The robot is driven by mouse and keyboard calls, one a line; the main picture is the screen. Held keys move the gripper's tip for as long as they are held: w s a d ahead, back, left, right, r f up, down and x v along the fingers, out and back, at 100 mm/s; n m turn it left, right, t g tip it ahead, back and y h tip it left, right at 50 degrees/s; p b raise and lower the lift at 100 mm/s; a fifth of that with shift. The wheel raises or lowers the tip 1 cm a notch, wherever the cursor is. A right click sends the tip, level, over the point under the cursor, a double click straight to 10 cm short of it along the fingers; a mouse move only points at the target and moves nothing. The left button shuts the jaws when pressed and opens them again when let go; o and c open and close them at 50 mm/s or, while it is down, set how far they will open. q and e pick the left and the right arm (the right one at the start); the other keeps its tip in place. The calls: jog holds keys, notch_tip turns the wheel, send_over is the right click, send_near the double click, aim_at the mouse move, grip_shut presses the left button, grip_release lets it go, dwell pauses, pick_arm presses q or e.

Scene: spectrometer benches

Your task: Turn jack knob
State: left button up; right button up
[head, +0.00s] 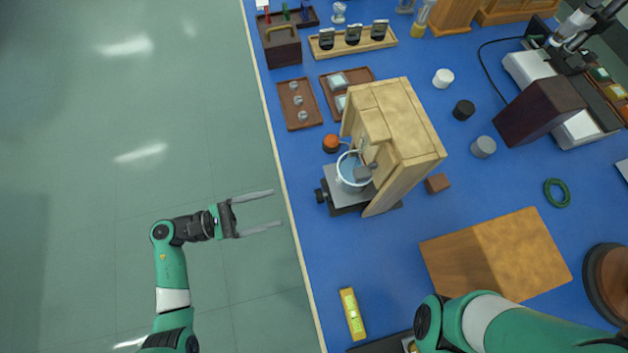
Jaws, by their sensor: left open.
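A small lab jack (345,199) with a grey top plate and dark base stands on the blue bench near its left edge. Its black knob (320,195) sticks out on the left, toward the bench edge. A glass vessel with bluish contents (351,172) stands on the jack's plate, partly under a wooden housing (402,130). My left gripper (277,209) is open and empty, with its fingers pointing right. Its fingertips are near the bench edge, to the left of the knob and apart from it. My right arm enters at the bottom right; its gripper does not show.
An orange-topped burner-like item (331,143) stands just behind the jack. A yellow level (352,313) lies in front, near the edge. A wooden block (497,256) and small brown block (437,183) are to the right. Bench surface between jack and level is clear.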

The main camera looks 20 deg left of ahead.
aim_at(316, 197)
pick_arm(q)
jog(key=b+x, duration=0.1)
jog(key=x, duration=0.9)
jog(key=shift+w+d, duration=0.15)
jog(key=shift+d, duration=0.15)
grip_shut()
